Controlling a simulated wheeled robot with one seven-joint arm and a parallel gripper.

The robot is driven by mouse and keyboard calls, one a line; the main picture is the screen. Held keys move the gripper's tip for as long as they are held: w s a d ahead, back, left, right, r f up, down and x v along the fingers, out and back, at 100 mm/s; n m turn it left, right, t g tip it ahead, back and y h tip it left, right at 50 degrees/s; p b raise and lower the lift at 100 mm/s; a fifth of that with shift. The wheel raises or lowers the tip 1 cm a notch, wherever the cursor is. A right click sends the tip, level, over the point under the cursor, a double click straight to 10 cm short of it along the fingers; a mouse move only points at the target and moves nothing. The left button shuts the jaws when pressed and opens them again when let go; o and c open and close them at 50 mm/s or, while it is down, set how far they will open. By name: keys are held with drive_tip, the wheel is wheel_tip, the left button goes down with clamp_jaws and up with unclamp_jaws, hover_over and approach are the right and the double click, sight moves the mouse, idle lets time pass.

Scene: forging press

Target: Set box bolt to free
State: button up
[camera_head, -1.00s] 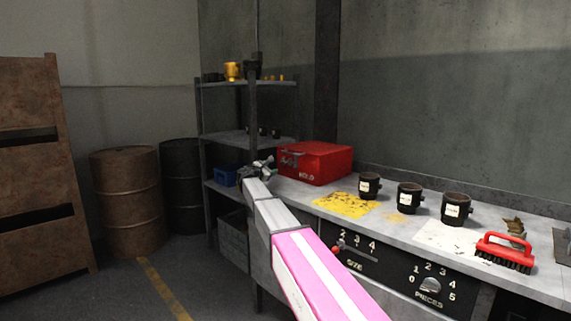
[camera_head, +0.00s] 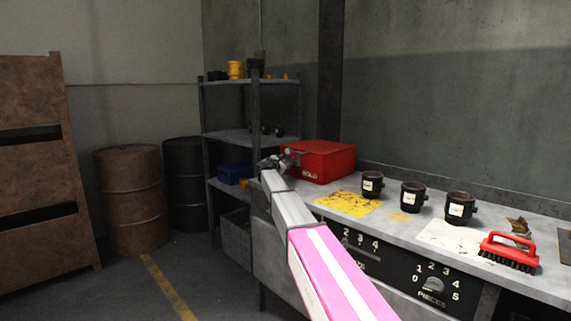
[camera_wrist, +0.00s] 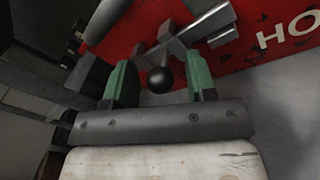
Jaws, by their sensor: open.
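The red box (camera_head: 325,160) sits at the far left end of the workbench, with white lettering reading HOLD on its front. In the wrist view the box's red front (camera_wrist: 262,40) fills the top right. A grey metal bolt (camera_wrist: 190,38) with a dark round knob (camera_wrist: 161,80) runs across this front. My gripper (camera_wrist: 160,78) is open, its two green-padded fingers on either side of the knob. I cannot tell whether either finger touches it. In the head view my gripper (camera_head: 280,160) is at the box's left front corner and hides part of the bolt.
Several black cups (camera_head: 412,196) stand on the bench (camera_head: 395,226) right of the box, beyond a yellow patch (camera_head: 346,203). A red brush (camera_head: 510,252) lies further right. Shelves (camera_head: 250,138) stand behind at left, with barrels (camera_head: 130,200) beside them.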

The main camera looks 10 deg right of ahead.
clamp_jaws()
drive_tip(key=shift+w+a, duration=0.55)
drive_tip(key=shift+w, duration=0.25)
drive_tip(key=shift+w+a, duration=0.55)
drive_tip(key=shift+w, duration=0.2)
unclamp_jaws()
drive_tip(key=shift+w+a, duration=0.1)
